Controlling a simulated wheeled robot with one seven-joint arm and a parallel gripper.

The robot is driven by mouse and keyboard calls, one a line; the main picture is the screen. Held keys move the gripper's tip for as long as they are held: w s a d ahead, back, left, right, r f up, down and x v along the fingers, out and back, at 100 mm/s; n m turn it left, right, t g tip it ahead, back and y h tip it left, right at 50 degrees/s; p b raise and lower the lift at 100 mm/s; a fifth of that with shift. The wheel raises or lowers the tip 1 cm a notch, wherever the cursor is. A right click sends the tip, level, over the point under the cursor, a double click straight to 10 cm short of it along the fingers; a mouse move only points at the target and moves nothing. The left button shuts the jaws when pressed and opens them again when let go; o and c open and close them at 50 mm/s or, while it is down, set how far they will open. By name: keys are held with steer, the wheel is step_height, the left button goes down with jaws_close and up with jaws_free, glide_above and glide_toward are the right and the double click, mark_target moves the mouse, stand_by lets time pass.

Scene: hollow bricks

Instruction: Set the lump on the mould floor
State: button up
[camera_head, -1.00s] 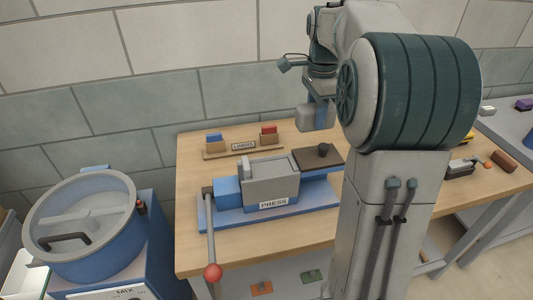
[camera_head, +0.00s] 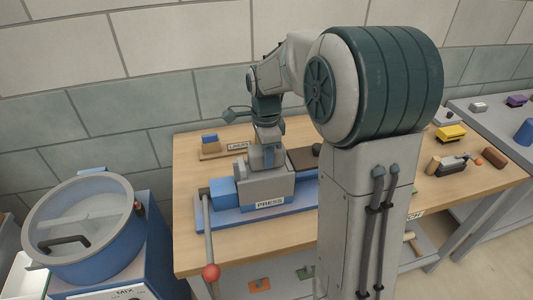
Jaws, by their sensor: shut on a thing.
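The press (camera_head: 225,218) stands on the wooden table, with a blue base and a grey mould box (camera_head: 268,187) labelled PRESS. My gripper (camera_head: 264,158) points down into the open top of the mould box. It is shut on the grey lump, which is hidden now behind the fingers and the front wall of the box. I cannot tell whether the lump touches the mould floor. The dark lid plate (camera_head: 301,160) with its knob lies to the right of the box, partly behind my arm.
The press lever (camera_head: 209,240) with a red ball hangs at the table's front left. A labelled rack with a blue-topped block (camera_head: 210,144) stands behind the press. A blue mixer (camera_head: 92,230) is at left. A yellow-topped block (camera_head: 450,132) and tools lie at right.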

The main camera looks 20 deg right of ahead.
steer(key=shift+f, duration=0.5)
steer(key=shift+f, duration=0.1)
steer(key=o, duration=1.3)
steer(key=shift+o, duration=0.2)
step_height(320, 180, up, 12)
steer(key=shift+b, duration=0.3)
steer(key=s+f+n+t, duration=0.1)
steer(key=s+f+n, duration=0.2)
steer(key=s+n, duration=0.6)
steer(key=s+f+n+t, duration=0.2)
steer(key=s+f+n, duration=0.2)
steer(key=s+n, duration=0.5)
steer(key=s, duration=0.3)
steer(key=shift+s, duration=0.15)
